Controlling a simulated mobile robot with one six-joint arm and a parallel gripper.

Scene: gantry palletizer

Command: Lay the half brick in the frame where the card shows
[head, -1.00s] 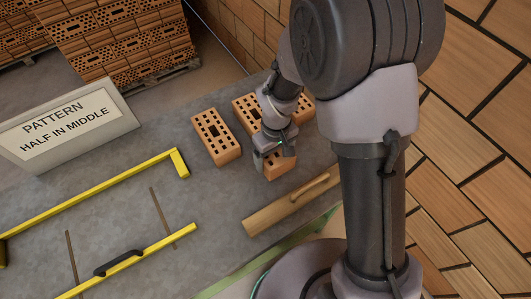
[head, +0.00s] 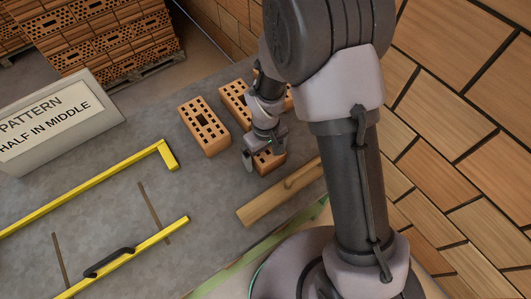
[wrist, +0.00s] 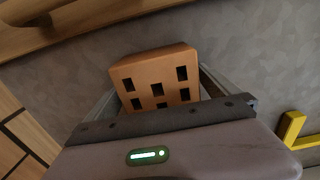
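The half brick (head: 267,163) is a short orange block with square holes, near the bricks on the grey table. My gripper (head: 262,157) is down over it, with one finger at its left side. In the wrist view the half brick (wrist: 157,77) sits between the two fingers of my gripper (wrist: 158,82); whether both fingers press on it is unclear. The yellow frame (head: 90,190) lies to the left, its near bar carrying a black handle. The card (head: 50,120) behind it reads "PATTERN HALF IN MIDDLE".
Full bricks (head: 204,126) stand just behind and left of my gripper. A wooden float (head: 270,197) lies in front of the half brick. Thin brown strips (head: 153,210) cross the frame's open area. Brick stacks (head: 110,40) stand at the back left.

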